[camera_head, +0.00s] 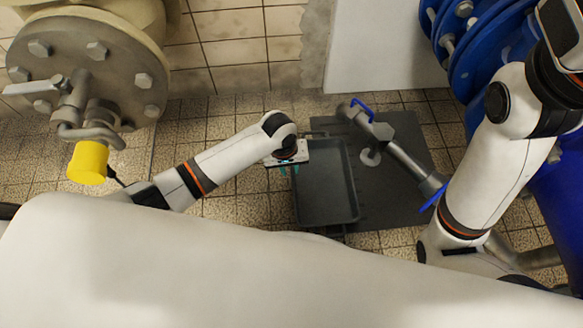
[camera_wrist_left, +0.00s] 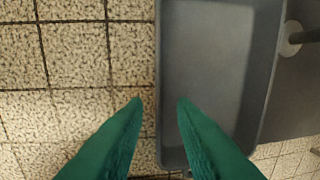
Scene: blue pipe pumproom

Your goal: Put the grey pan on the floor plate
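The grey pan (camera_head: 327,190) is a dark, shallow rectangular tray with a handle at its far end. It lies across the left side of the floor plate (camera_head: 408,212), a dark flat sheet on the tiles. My left gripper (camera_head: 289,170) is at the pan's left rim. In the left wrist view, its green fingers (camera_wrist_left: 160,101) are apart, with the left wall of the pan (camera_wrist_left: 160,60) running between the tips. I cannot tell whether they touch the wall. My right gripper is out of sight.
A grey pipe with blue levers (camera_head: 395,150) crosses above the plate, right of the pan. A large flange with a yellow cap (camera_head: 88,163) stands at the left. Blue pipework (camera_head: 480,40) fills the upper right. Tiled floor (camera_head: 235,205) is bare left of the pan.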

